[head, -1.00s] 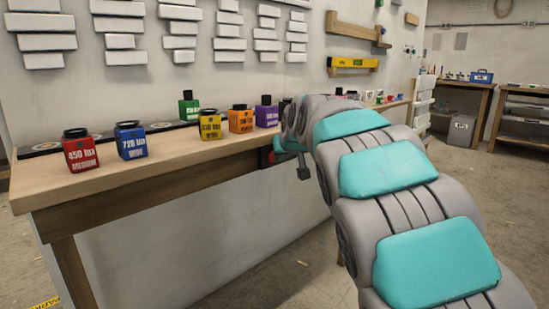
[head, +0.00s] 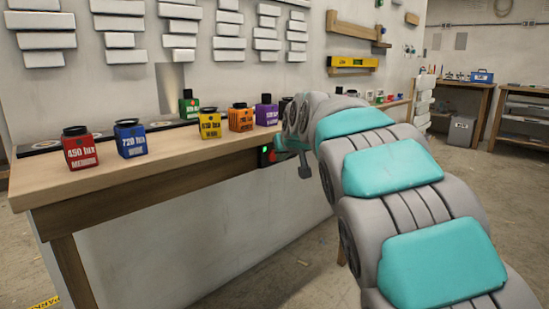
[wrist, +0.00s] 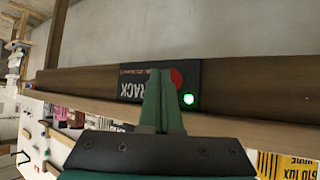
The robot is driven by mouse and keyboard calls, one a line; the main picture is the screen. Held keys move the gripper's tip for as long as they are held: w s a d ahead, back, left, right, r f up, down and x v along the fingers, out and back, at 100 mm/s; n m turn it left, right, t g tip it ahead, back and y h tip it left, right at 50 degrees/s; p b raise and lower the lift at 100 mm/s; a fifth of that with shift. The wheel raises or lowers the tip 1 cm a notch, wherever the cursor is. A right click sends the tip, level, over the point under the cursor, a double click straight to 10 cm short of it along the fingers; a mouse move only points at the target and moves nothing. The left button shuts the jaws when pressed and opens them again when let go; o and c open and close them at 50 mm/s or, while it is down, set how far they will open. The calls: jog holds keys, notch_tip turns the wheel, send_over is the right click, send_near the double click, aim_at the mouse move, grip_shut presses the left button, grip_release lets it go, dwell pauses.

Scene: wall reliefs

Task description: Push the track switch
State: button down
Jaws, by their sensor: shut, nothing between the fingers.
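The track switch (wrist: 133,84) is a black panel on the wooden front edge of the workbench, lettered "RACK" as far as it shows. It has a red round button (wrist: 177,78) and a lit green lamp (wrist: 189,99). In the head view the switch (head: 265,157) is a small dark box with a green glow, left of my arm. My gripper (wrist: 161,73) is shut and empty, its teal fingers in front of the panel and partly over the button's left side. I cannot tell whether the fingertips touch the button. In the head view my gripper (head: 304,170) is partly hidden by my arm.
White relief slats hang above. The floor in front is clear.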

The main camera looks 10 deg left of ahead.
jog(key=s+d+b, duration=0.3)
jog(key=d, duration=0.1)
jog(key=shift+s+d, duration=0.35)
jog(key=shift+d, duration=0.05)
dwell(0.4)
